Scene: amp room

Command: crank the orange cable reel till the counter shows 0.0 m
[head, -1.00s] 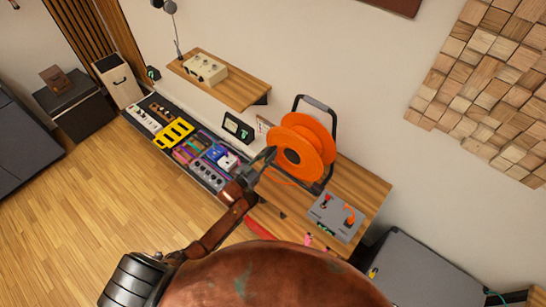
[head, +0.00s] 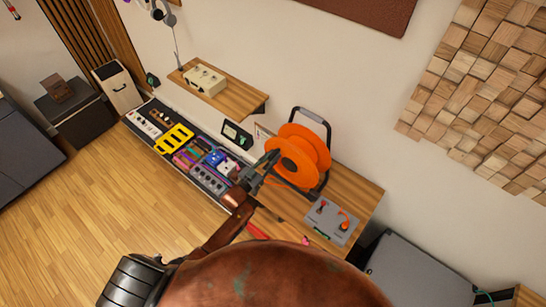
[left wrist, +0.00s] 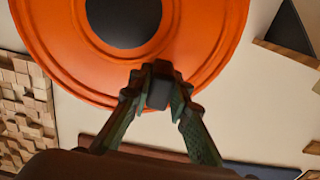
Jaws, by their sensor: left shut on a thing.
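The orange cable reel (head: 312,147) stands upright in a dark frame with a grey top handle on the wooden table. My left gripper (head: 272,160) is at the left front side of the reel. In the left wrist view, the reel's orange disc (left wrist: 62,45) with its dark hub fills the top. There my left gripper (left wrist: 160,92) is shut on a dark crank knob (left wrist: 160,95) in front of the disc's lower rim. A small dark box with a green display (head: 236,134) stands left of the reel; its digits are too small to read. My right gripper is out of view.
A pedalboard (head: 150,132) with several pedals lies to the left. A wall shelf (head: 235,96) holds a cream device. A dark grey case (head: 405,275) stands at lower right.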

